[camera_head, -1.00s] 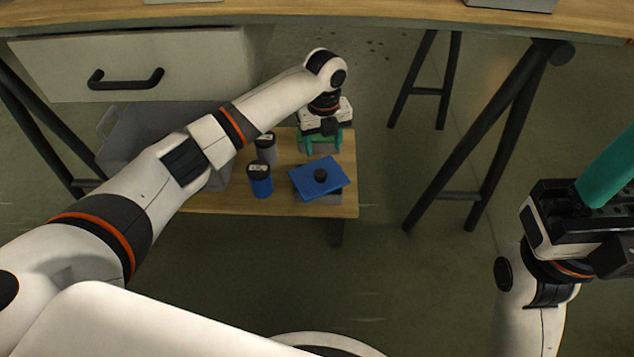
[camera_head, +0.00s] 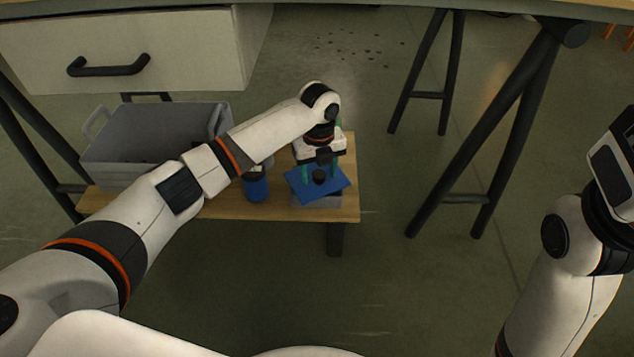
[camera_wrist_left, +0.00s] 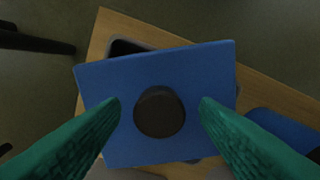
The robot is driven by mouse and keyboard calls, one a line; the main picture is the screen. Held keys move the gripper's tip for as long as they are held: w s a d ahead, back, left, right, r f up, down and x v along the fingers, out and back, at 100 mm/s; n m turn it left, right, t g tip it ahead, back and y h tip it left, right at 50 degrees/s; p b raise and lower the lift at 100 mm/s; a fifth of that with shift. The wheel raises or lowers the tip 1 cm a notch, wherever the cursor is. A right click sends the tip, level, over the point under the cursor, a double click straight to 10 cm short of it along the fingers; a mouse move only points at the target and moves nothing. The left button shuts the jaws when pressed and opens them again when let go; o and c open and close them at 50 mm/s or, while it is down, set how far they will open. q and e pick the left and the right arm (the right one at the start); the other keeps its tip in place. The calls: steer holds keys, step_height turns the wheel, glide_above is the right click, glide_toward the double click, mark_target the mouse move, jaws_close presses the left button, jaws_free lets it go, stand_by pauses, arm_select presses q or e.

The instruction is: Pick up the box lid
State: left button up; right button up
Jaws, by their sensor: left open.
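The box lid (camera_head: 317,184) is a flat blue plate with a round dark knob (camera_head: 319,176). It lies askew on a small grey box (camera_head: 318,201) on the low wooden table. In the left wrist view the lid (camera_wrist_left: 110,85) fills the middle, and its knob (camera_wrist_left: 159,112) lies between my fingers. A dark opening of the box shows past the lid's upper edge. My left gripper (camera_head: 320,172) is open over the lid, its green fingers on either side of the knob; touching cannot be told. My right arm is at the right edge, with its fingers out of frame.
A blue canister (camera_head: 256,186) stands left of the lid, partly behind my left arm. A grey crate (camera_head: 150,150) stands on the left of the low table (camera_head: 347,190). A drawer (camera_head: 190,45) and black trestle legs (camera_head: 500,125) frame the space.

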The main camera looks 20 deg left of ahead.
arm_select(q)
steer(key=c, duration=1.2)
steer(key=shift+r, duration=0.1)
